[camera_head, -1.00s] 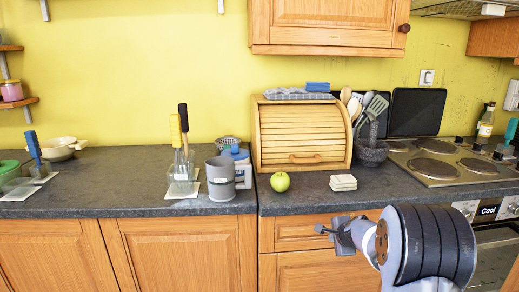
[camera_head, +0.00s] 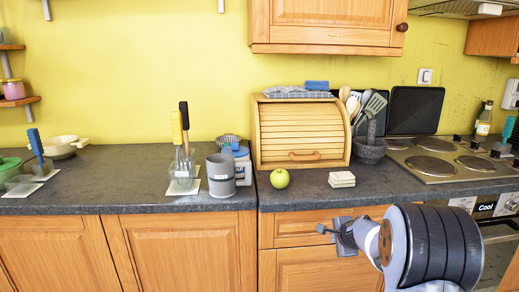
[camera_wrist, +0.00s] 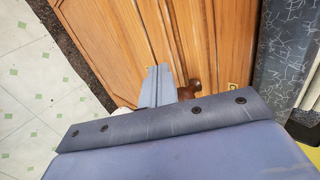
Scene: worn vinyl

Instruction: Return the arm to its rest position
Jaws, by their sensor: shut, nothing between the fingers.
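My gripper (camera_head: 324,229) is in front of the lower cabinets, below the counter edge, at the end of my folded arm at the lower right of the head view. It is shut and empty. In the wrist view my gripper (camera_wrist: 158,72) shows its fingers together in front of a wooden cabinet door (camera_wrist: 125,40). A round wooden knob (camera_wrist: 189,90) shows just to the right of the fingers. I cannot tell how far the fingertips are from the door.
The dark counter (camera_head: 110,190) runs above my gripper. A green apple (camera_head: 279,179), a stack of white tiles (camera_head: 342,179) and a grey canister (camera_head: 221,177) stand near its front edge. A roll-top bread box (camera_head: 301,135) is behind. The stove (camera_head: 440,162) is at right.

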